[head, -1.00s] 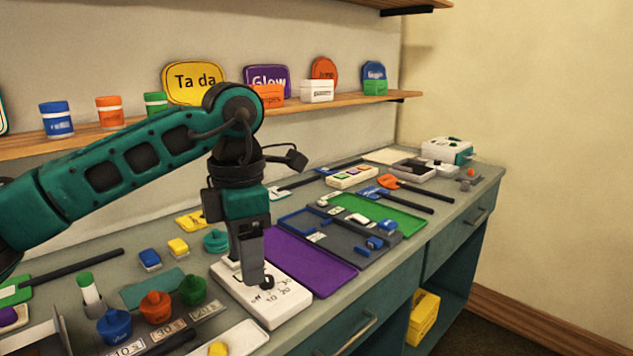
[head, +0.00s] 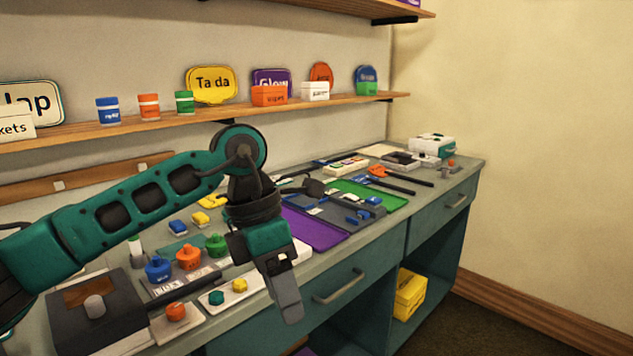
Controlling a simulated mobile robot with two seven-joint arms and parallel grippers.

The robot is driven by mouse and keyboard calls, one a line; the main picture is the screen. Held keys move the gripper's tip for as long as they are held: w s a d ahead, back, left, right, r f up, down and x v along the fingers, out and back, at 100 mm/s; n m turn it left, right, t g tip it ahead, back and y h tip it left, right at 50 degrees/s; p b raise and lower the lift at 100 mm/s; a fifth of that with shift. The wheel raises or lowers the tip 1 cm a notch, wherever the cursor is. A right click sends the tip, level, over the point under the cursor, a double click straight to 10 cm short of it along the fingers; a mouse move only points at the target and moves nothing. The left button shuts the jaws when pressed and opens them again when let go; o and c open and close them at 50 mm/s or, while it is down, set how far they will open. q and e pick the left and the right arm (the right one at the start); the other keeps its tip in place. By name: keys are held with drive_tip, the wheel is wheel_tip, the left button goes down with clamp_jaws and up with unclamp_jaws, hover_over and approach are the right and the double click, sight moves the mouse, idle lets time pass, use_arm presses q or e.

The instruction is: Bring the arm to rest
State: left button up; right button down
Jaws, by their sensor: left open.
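My left arm comes in from the left over the counter (head: 385,228). Its green and black left gripper (head: 291,312) points down in front of the counter's front edge, before the drawer fronts. The jaws are seen side-on with nothing visible between them, and they are open. The gripper and wrist cover part of the counter edge and the near end of the purple tray (head: 318,230). The white dial panel seen earlier is now hidden or nearly hidden behind the wrist. My right gripper is out of view.
Blue, orange and green knobbed pots (head: 188,257) stand left of the wrist. A black box (head: 75,318) with a grey knob sits at the near left. A green tray (head: 375,197) lies farther back. A shelf (head: 150,123) holds jars and signs. An open drawer-side bay holds a yellow box (head: 409,296).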

use_arm(q)
drive_tip(key=s+d+r+n+g+h, duration=0.1)
drive_tip(key=s+d+n+g+h, duration=0.2)
drive_tip(key=d+h, duration=0.35)
drive_tip(key=s+d+r+n+g+h, duration=0.1)
drive_tip(key=s+d+n+h, duration=0.1)
drive_tip(key=s+d+h, duration=0.5)
drive_tip(key=w+a+f+n+t+h+p, duration=0.1)
drive_tip(key=w+a+f+n+t, duration=0.3)
drive_tip(key=n+t, duration=0.7)
drive_tip(key=w+a+f+n+t+h+p, duration=0.1)
drive_tip(key=w+a+n+t, duration=0.4)
drive_tip(key=n+t, duration=0.55)
drive_tip(key=a+f+n+t+y, duration=0.2)
drive_tip(key=a+f+n+y, duration=0.5)
drive_tip(key=f+n+y, duration=0.3)
drive_tip(key=s+a+f+n+g+y, duration=0.3)
drive_tip(key=s+a+f+n, duration=0.2)
drive_tip(key=f, duration=0.4)
drive_tip(key=s+a+f+n+g+y, duration=0.3)
drive_tip(key=s+a+f+n+g, duration=0.1)
drive_tip(key=s+f, duration=0.4)
drive_tip(key=shift+s+a+f+n+p, duration=0.35)
drive_tip(key=shift+a+n, duration=0.2)
drive_tip(key=shift+a, duration=0.3)
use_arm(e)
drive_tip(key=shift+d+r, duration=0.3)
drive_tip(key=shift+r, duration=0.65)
